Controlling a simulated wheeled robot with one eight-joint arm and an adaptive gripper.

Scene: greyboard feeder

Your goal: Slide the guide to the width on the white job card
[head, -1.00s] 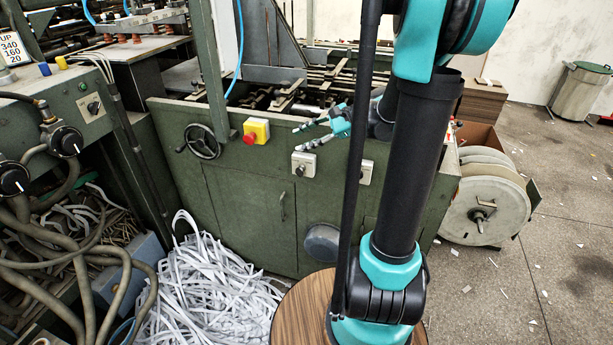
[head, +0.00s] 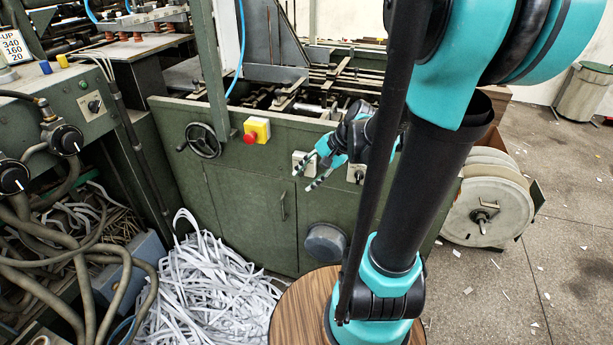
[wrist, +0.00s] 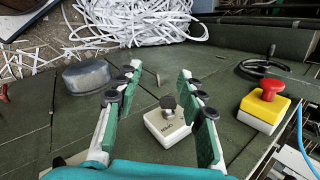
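The white job card (head: 13,46) stands at the upper left, with 340, 160 and 20 on separate lines and "UP" above. Metal rails and bars (head: 335,75) lie across the feeder bed behind the green front panel; I cannot tell which is the guide. My gripper (head: 303,178) is in front of the panel, beside a small white switch box. In the wrist view my gripper (wrist: 158,88) is open and empty.
A red button on a yellow box (head: 257,130) and a handwheel (head: 203,140) project from the panel. A round grey cover (head: 325,243) sits lower. White paper strips (head: 205,285) heap on the floor. Reels (head: 485,205) stand at the right.

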